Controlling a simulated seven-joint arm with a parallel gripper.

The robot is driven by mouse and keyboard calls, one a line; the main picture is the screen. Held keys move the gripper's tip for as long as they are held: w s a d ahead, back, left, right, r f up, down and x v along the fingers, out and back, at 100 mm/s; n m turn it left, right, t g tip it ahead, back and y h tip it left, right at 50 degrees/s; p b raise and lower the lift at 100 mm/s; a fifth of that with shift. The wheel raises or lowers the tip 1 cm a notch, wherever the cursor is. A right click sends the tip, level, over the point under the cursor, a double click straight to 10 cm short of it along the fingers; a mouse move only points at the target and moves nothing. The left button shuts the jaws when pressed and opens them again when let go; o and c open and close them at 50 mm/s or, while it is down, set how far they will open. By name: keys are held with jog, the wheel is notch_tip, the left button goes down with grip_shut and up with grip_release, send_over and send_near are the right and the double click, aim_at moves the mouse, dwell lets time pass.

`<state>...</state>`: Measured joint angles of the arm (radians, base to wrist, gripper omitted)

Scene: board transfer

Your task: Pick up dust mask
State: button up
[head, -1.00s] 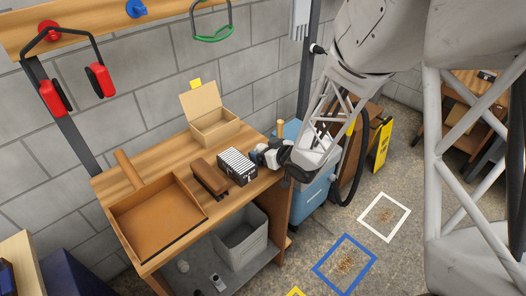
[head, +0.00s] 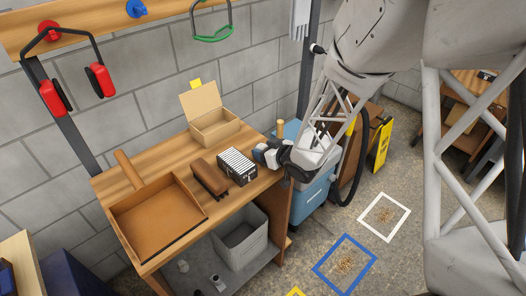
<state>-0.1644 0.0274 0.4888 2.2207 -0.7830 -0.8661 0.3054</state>
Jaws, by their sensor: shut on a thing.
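My gripper (head: 259,155) is at the right end of the workbench, just right of a black-and-white striped box (head: 237,167). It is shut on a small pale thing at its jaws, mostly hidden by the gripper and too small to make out. I cannot tell from this view whether it is the dust mask. No dust mask shows clearly elsewhere.
The wooden workbench (head: 147,251) holds an open cardboard box (head: 213,127), a brown block-like brush (head: 209,178) and a shallow brown tray (head: 158,222). A grey bin (head: 240,241) stands below. Red ear muffs (head: 101,80) hang on the wall.

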aim_at(265, 147)
jog(key=shift+r, duration=0.15)
jog(key=shift+r, duration=1.75)
jog(key=s+d, duration=0.1)
jog(key=s, duration=0.4)
jog(key=s+d, duration=0.2)
jog(key=s, duration=0.3)
jog(key=s+d+r, duration=0.1)
jog(key=s, duration=0.4)
jog(key=shift+s+d+r, duration=0.1)
jog(key=shift+s+d, duration=0.05)
jog(key=shift+d, duration=0.25)
